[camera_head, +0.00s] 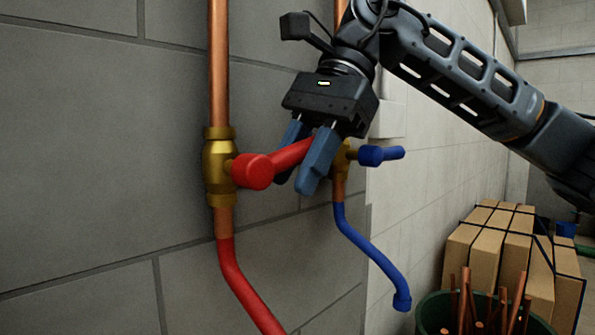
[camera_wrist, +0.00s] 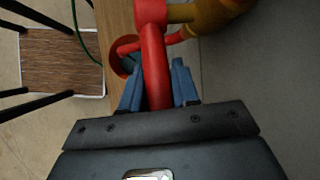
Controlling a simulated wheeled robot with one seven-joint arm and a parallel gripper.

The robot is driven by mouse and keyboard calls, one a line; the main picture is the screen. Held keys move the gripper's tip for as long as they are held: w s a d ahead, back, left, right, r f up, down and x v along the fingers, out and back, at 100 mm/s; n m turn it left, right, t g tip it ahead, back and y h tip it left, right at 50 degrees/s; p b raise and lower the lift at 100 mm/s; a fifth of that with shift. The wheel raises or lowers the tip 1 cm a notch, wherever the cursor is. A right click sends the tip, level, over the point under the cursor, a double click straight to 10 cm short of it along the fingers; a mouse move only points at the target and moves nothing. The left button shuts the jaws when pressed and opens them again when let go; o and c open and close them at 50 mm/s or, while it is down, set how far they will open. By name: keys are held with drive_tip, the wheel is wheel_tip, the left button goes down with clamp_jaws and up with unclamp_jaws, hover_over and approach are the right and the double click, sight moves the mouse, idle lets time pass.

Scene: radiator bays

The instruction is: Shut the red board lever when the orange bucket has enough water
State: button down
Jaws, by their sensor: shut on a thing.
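The red board lever (camera_head: 285,160) sticks out sideways to the right from a brass valve (camera_head: 217,165) on a vertical copper pipe. My gripper (camera_head: 295,180) is shut on the lever, with one blue finger on each side of it. The lever (camera_wrist: 156,70) runs between the fingers of my gripper (camera_wrist: 157,74) in the wrist view too. The orange bucket (camera_wrist: 114,58) shows partly behind the lever in the wrist view, with the red hose (camera_wrist: 128,47) over its mouth. The head view does not show the bucket. I cannot tell the water level.
A blue lever (camera_head: 382,155) on a second valve, with a blue hose (camera_head: 372,250), is just right of my gripper. Cardboard boxes (camera_head: 492,250) and a green bin (camera_head: 432,310) of copper pipes stand at the lower right. The block wall (camera_head: 100,150) is close behind.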

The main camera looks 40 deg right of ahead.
drive_tip(key=shift+f+y+b, duration=0.8)
drive_tip(key=shift+y+b, duration=0.3)
drive_tip(key=shift+y, duration=0.1)
drive_tip(key=c, duration=0.9)
unclamp_jaws()
drive_tip(key=v, duration=0.7)
drive_tip(key=shift+w+d+r+p, duration=0.1)
drive_tip(key=shift+d+r+p, duration=0.1)
drive_tip(key=shift+d+p, duration=0.15)
